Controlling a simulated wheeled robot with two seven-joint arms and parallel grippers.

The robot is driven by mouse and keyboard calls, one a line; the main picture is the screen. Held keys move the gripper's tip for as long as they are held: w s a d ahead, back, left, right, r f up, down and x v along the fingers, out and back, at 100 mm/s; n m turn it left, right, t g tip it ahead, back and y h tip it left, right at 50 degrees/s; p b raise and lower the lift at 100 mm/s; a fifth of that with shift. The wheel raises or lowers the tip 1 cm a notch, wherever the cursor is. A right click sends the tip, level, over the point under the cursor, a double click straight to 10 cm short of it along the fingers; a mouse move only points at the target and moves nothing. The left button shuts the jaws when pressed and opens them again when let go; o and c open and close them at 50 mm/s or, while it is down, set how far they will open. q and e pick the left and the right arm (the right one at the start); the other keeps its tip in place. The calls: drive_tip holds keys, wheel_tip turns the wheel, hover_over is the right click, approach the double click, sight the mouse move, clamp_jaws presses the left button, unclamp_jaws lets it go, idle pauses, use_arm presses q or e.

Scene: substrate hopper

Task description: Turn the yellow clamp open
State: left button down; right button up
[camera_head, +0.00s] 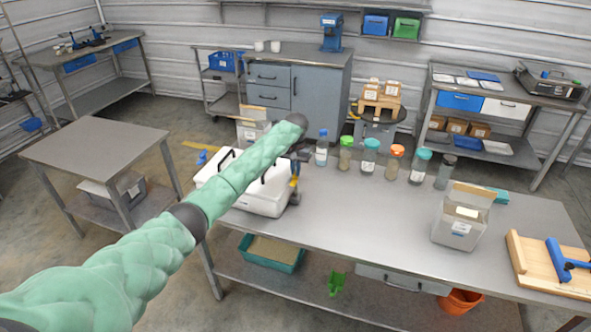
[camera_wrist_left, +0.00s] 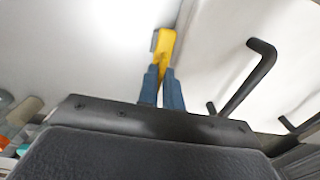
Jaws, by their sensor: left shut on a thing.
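The white hopper box (camera_head: 262,203) with black handles stands at the left end of the grey workbench. The yellow clamp (camera_wrist_left: 166,45) is on its side wall in the left wrist view. A small part of the yellow also shows at the box's right end in the head view. My left gripper (camera_wrist_left: 162,88) has its two blue fingers shut on the lower part of the clamp. In the head view, my left forearm passes in front of the box and hides part of it. My right gripper is in neither view.
Several capped bottles (camera_head: 370,157) stand along the back of the workbench (camera_head: 350,215), right of the box. The bench's middle is clear.

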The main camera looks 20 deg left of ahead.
use_arm(q)
drive_tip(key=shift+w+r, duration=0.1)
drive_tip(key=shift+r, duration=0.1)
drive_tip(key=c, duration=1.6)
unclamp_jaws()
drive_tip(key=shift+f, duration=0.15)
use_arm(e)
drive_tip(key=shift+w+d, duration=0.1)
use_arm(q)
drive_tip(key=shift+o, duration=0.2)
